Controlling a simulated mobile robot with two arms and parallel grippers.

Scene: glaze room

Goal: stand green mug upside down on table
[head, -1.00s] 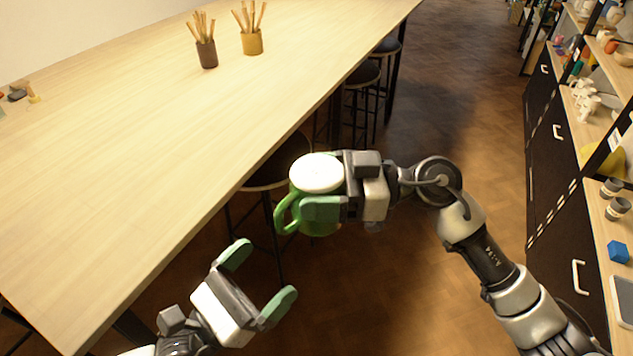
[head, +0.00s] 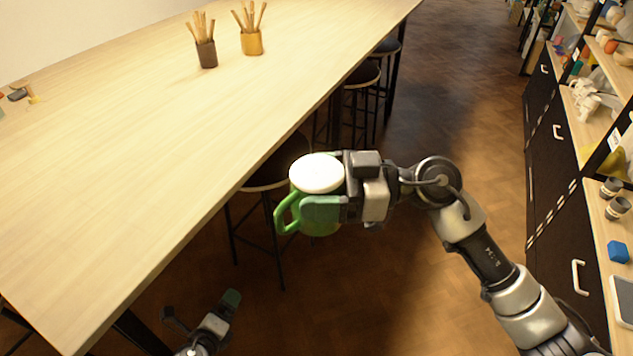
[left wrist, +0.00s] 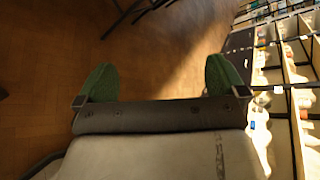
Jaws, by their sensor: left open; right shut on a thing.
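The green mug (head: 312,226) is held in the air by my right gripper (head: 322,187), in front of the table's long edge and over the floor. A round, flat-looking white face of the mug points up, and its green handle sticks out to the left. I cannot tell for sure if this white face is the base or the inside. The right gripper is shut on the mug's body. My left gripper (head: 230,303) is low at the bottom of the head view, partly hidden. In the left wrist view its two green-padded fingers (left wrist: 160,75) are apart and empty.
The long wooden table (head: 130,160) has a wide clear top. A dark cup of sticks (head: 207,54) and a yellow cup of sticks (head: 251,43) stand at its far end. Dark stools (head: 270,172) stand along its edge. Shelves with a blue cube (head: 617,251) line the right.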

